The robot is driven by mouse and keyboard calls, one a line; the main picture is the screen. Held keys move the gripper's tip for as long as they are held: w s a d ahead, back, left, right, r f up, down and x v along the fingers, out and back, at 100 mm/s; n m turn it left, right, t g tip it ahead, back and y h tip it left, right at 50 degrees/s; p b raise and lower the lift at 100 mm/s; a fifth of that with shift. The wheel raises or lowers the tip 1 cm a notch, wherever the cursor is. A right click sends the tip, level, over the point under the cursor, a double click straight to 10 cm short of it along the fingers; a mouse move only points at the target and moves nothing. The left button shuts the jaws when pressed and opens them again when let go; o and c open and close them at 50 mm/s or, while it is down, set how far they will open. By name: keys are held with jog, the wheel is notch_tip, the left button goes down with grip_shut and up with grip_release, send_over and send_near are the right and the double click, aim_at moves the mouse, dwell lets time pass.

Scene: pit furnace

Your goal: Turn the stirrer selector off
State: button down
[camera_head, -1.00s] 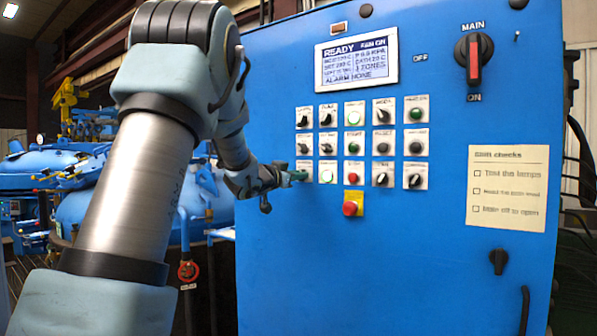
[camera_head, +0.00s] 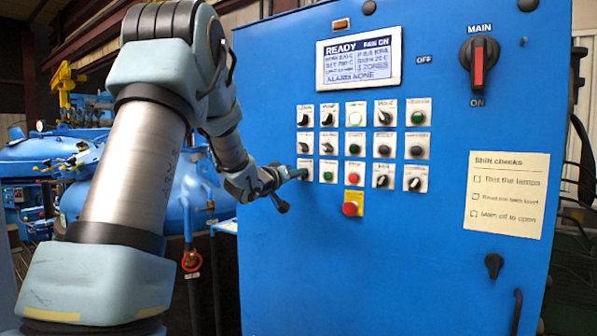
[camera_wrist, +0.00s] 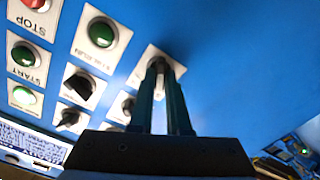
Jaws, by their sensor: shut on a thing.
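The stirrer selector (camera_head: 305,163) is at the bottom left of the button grid on the blue cabinet, mostly hidden behind my fingers. My gripper (camera_head: 301,173) reaches it from the left. In the wrist view, my gripper (camera_wrist: 163,72) has its two green fingers closed around the selector's knob, over its pale plate (camera_wrist: 178,69). The knob's pointing direction cannot be read. Beside it is a round lamp, dark green, in the head view (camera_head: 328,172) and in the wrist view (camera_wrist: 102,32).
Other selectors, lamps and buttons sit close by, including a red stop button (camera_head: 354,172) and a red emergency button (camera_head: 350,208) on a yellow plate. The display (camera_head: 359,60) reads READY and ALARM NONE. The main switch (camera_head: 479,64) is at upper right. Blue machinery stands left of the cabinet.

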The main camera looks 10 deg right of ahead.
dwell(0.4)
jog(key=c, duration=0.9)
grip_release()
jog(key=b+v, duration=0.3)
jog(key=v, duration=0.7)
jog(key=shift+s+a+b, duration=0.3)
jog(key=shift+b, duration=0.05)
jog(key=shift+f+n, duration=0.1)
jog(key=shift+n, duration=0.2)
